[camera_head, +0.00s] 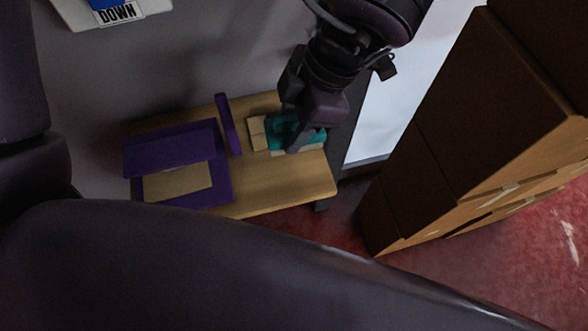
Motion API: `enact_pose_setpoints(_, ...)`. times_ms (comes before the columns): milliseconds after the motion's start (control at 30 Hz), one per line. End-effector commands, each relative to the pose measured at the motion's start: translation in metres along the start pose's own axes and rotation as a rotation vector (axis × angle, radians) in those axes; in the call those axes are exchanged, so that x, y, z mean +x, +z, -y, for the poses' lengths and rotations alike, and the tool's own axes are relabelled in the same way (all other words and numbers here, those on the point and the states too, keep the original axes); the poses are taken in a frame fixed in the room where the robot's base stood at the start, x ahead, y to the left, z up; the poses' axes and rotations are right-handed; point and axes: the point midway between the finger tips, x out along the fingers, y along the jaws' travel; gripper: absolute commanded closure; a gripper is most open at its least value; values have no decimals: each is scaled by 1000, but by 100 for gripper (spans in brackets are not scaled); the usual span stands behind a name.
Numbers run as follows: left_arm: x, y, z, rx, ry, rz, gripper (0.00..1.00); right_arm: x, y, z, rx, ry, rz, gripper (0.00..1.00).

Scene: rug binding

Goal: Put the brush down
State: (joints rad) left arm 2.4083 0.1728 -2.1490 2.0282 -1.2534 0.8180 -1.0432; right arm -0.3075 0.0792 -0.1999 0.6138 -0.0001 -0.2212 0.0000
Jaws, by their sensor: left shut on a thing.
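My left gripper (297,140) points down at the right part of a wooden bench (275,185). It is shut on a teal thing, which I take to be the brush (282,127). The brush is low, at or just above a pale wooden block-like piece (257,134) on the bench top. The gripper's fingers hide part of the brush, and I cannot tell whether it touches the wood. My right gripper is not in view.
A purple frame-like thing (170,150) with a tan panel fills the bench's left part. A thin purple upright piece (228,124) stands beside it. The bench's front right is bare. A "DOWN" sign (117,14) is at top left.

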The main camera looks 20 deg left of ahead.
Motion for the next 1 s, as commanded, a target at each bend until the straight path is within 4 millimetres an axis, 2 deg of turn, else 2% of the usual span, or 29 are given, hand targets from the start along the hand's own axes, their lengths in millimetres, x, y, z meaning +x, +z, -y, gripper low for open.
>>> enact_pose_setpoints(33,16,5,1,2,-3,-6,73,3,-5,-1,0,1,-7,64)
enact_pose_setpoints(200,58,22,1,1,-4,-6,73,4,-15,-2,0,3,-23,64)
enact_pose_setpoints(400,96,39,1,0,-2,-4,73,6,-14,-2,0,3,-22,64)
enact_pose_setpoints(567,108,44,0,-1,-1,-2,73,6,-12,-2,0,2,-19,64)
enact_pose_setpoints(833,139,57,1,0,-2,-3,73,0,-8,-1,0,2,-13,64)
enact_pose_setpoints(900,143,59,0,-1,-1,-1,76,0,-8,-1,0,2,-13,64)
enact_pose_setpoints(1000,144,59,0,-1,0,0,76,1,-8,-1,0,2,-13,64)
